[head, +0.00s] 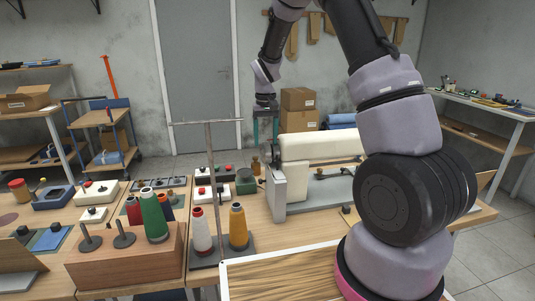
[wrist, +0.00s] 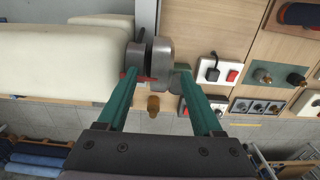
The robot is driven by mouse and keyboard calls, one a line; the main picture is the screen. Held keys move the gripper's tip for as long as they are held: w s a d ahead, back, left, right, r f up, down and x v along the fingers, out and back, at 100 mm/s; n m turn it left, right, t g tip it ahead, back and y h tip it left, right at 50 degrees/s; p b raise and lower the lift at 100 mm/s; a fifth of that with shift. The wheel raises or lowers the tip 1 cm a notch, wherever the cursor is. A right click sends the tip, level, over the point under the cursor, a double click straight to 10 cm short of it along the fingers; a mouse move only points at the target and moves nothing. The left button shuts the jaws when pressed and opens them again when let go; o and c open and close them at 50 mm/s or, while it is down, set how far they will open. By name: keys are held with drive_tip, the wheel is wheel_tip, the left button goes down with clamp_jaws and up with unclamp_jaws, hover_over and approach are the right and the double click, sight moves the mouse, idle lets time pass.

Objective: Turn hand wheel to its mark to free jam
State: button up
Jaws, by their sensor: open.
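A cream sewing machine (head: 320,147) with a grey end plate stands on the wooden table in the head view. In the wrist view its cream body (wrist: 60,60) fills the left, and a grey round hand wheel (wrist: 161,64) sticks out at its end. A red mark (wrist: 146,78) shows beside the wheel, close to the left fingertip. My gripper (wrist: 157,73) has its two teal fingers open, one on each side of the wheel. I cannot tell whether they touch it. In the head view my gripper (head: 265,124) points down above the machine's left end; the wheel is not clear there.
A thread stand (head: 212,190) with a tall post and cones stands left of the machine. Switch boxes (head: 207,194) and a small amber bottle (head: 255,166) are close to its left end. Cardboard boxes (head: 298,110) are behind. My arm hides the machine's right part.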

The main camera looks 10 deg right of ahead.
sight(266, 152)
wheel_tip(266, 152, down, 6)
drive_tip(key=shift+r, duration=0.1)
clamp_jaws()
